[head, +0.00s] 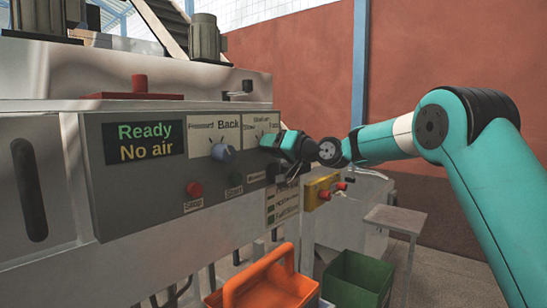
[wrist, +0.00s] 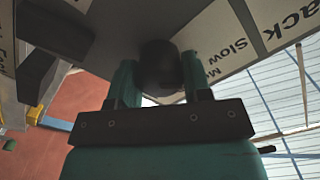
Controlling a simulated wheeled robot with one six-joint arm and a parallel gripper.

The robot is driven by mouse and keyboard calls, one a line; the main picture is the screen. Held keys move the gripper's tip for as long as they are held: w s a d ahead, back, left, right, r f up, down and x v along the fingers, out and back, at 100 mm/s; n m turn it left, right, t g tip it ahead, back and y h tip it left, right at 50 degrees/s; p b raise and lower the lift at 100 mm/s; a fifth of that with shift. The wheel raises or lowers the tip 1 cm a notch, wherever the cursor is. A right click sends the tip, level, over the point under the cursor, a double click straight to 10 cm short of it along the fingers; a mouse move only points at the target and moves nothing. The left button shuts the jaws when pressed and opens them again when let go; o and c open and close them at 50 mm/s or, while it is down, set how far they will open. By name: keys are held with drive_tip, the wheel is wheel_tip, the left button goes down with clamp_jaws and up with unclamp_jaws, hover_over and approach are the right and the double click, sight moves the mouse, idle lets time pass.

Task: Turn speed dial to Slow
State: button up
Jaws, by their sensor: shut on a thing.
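The speed dial (wrist: 160,62) is a dark round knob in the wrist view, on the grey control panel (head: 113,200). My gripper (wrist: 160,78) has one teal finger on each side of it and is shut on it. A white label with "Slow" (wrist: 237,48) lies to the right of the knob in the wrist view. In the head view my gripper (head: 272,142) is at the panel's right part, below a white scale label (head: 260,123), and hides the dial. Where the dial points cannot be told.
A blue-grey knob (head: 222,152) sits under the "Back" label, left of my gripper. A display (head: 146,141) reads "Ready, No air". Red (head: 194,189) and green (head: 235,179) buttons lie below. An orange crate (head: 264,283) and a green bin (head: 357,280) stand below.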

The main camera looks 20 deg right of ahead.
drive_tip(key=shift+f+n, duration=0.1)
drive_tip(key=shift+n, duration=0.2)
idle(0.4)
drive_tip(key=o, duration=0.9)
drive_tip(key=shift+b, duration=0.3)
drive_tip(key=b+v, duration=0.4)
drive_tip(key=v, duration=1.3)
drive_tip(key=shift+s+d, duration=0.15)
drive_tip(key=shift+s, duration=0.05)
